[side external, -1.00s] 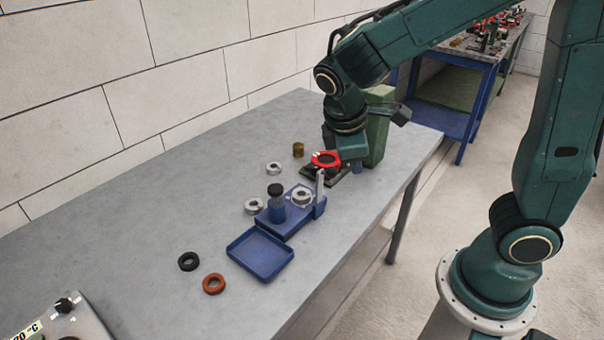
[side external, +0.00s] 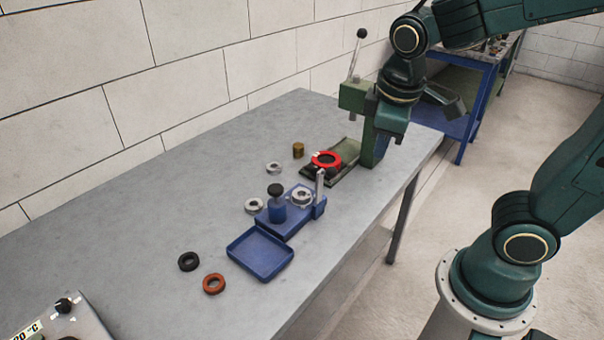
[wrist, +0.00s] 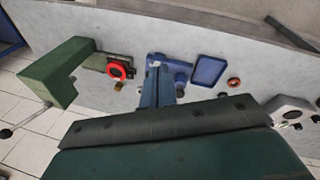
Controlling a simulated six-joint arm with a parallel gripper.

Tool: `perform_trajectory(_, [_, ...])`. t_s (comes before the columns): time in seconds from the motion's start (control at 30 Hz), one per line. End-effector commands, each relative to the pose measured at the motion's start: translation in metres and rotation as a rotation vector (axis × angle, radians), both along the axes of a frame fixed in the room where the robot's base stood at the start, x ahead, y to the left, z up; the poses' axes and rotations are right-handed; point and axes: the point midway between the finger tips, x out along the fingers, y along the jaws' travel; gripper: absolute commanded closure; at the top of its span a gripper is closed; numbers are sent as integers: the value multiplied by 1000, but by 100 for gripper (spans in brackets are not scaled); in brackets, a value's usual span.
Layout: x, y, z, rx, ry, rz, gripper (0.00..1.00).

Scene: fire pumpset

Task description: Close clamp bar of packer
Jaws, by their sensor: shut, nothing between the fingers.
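The blue fixture (side external: 288,226), which I take to be the packer, stands mid-table, with a pale upright bar (side external: 320,186) at its right end. A grey ring (side external: 301,196) and a blue post with a black knob (side external: 276,198) sit on it. The bar looks raised, not lying across the ring. The fixture also shows in the wrist view (wrist: 182,75), partly behind my fingers. My gripper (wrist: 157,80) is shut and empty. In the side view it is high to the right, in front of the green press, apart from the fixture; its fingertips are hard to make out there.
The green press (side external: 358,97) has a lever and carries a red ring (side external: 327,160) on its base. A blue tray (side external: 260,255) adjoins the fixture. Loose grey, black (side external: 189,261) and orange (side external: 214,283) rings and a brass cylinder (side external: 298,150) lie around.

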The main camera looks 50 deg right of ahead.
Motion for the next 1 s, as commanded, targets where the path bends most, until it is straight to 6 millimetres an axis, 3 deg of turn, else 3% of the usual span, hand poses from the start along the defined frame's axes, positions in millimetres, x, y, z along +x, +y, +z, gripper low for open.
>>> perform_trajectory(1.0, [-54,4,35,222,-265,-239,100])
